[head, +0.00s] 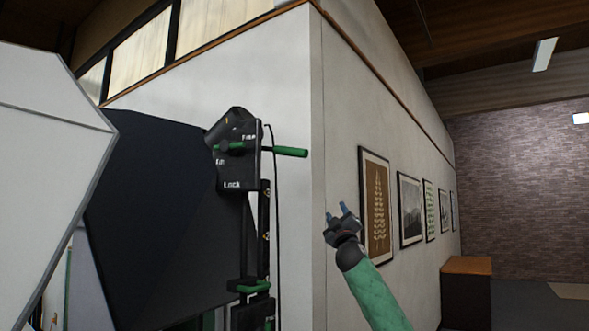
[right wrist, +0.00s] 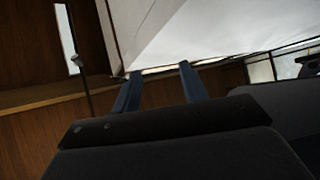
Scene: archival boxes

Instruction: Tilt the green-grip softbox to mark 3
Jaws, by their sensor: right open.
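The softbox (head: 165,215) stands at the left in the head view, with a dark body and a large white front panel (head: 45,160). Its tilt head (head: 236,150) carries small white labels, one reading "Lock". A green grip (head: 290,152) sticks out from it to the right. A black stand (head: 262,230) with a green collar is below. My right gripper (head: 341,210) is open and empty, right of and below the green grip, clearly apart from it. In the right wrist view its two blue fingers (right wrist: 158,88) are spread with nothing between them. My left gripper is not in view.
A white wall corner (head: 318,160) is behind the stand and the gripper. Framed pictures (head: 376,205) hang along the wall to the right. A wood-topped cabinet (head: 467,265) stands further back. A dark cable hangs beside the stand.

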